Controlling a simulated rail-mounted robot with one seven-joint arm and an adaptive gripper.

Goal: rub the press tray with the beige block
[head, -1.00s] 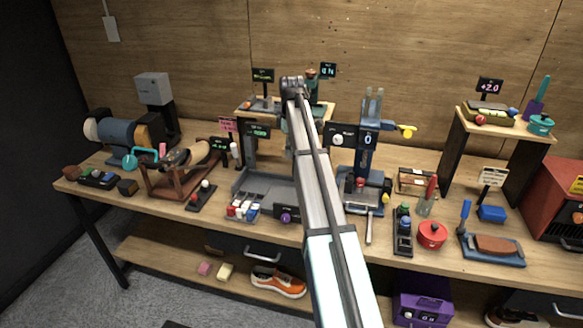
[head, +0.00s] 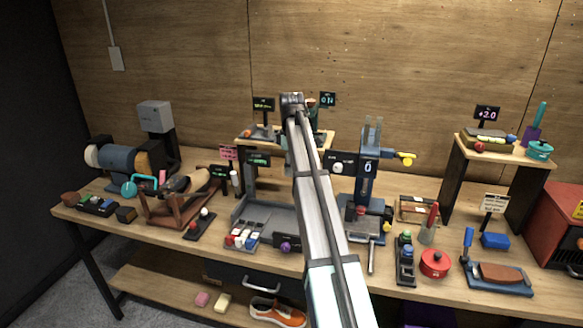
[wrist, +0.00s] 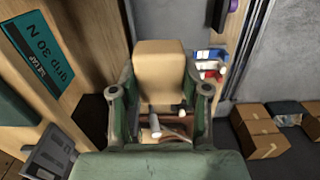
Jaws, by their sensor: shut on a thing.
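In the wrist view my gripper (wrist: 160,98) is shut on the beige block (wrist: 160,64), which stands out beyond the green fingers. In the head view my arm crosses the middle of the bench, and the gripper is mostly hidden behind its far end, near the small raised shelf. A flat grey tray (head: 285,221) lies on the bench left of my arm, at the foot of an upright stand; it looks like the press tray, but my arm hides part of it. The block is not clearly visible in the head view.
A blue press-like stand (head: 366,178) rises right of my arm. A wooden roller frame (head: 178,205) stands left, and a red pot (head: 435,263) sits right. Bench space is crowded.

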